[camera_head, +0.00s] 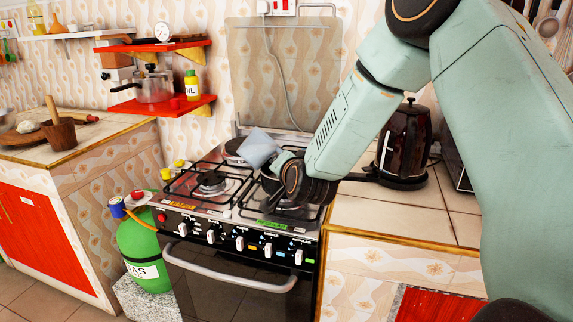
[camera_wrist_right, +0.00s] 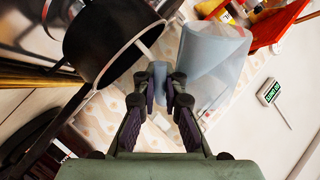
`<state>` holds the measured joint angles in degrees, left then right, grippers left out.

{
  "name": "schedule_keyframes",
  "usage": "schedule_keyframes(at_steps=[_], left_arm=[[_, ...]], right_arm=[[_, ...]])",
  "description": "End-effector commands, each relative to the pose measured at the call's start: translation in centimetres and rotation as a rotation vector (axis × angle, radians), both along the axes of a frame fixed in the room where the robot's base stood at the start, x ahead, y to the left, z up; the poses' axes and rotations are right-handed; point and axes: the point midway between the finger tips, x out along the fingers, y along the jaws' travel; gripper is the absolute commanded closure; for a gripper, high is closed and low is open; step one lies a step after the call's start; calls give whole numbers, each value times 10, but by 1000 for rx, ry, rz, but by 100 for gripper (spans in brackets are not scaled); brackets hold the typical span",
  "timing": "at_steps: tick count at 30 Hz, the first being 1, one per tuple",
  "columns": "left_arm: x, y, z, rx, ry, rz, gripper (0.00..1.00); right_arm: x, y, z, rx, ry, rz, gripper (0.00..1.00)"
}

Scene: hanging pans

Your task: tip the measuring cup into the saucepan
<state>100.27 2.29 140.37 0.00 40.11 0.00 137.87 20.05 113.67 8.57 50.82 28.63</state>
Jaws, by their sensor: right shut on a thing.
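The measuring cup (camera_head: 258,148) is translucent pale blue and looks tilted above the stove. It also shows large in the right wrist view (camera_wrist_right: 212,62). My right gripper (camera_wrist_right: 160,90) is shut on the cup's handle; in the head view my dark wrist hides most of the fingers. The dark saucepan (camera_wrist_right: 110,42) lies beside the cup in the wrist view, apart from it in the picture. In the head view the saucepan is mostly hidden behind my wrist, on the stove's right side. I cannot see what is inside the cup or pan. My left gripper is not in view.
The gas stove (camera_head: 205,205) has bare burners at left. A dark kettle (camera_head: 402,140) stands on the tiled counter (camera_head: 400,212) at right. A red shelf (camera_head: 180,108) with a pot and yellow bottle hangs at back left. A green gas cylinder (camera_head: 143,250) stands on the left.

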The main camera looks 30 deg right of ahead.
Motion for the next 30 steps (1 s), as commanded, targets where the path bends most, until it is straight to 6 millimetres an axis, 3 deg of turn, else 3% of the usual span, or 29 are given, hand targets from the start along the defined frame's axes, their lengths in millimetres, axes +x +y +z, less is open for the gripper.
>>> schedule_keyframes(at_steps=[30], left_arm=[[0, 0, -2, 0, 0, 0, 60]], right_arm=[[0, 2, 4, 123, -8, 5, 100]])
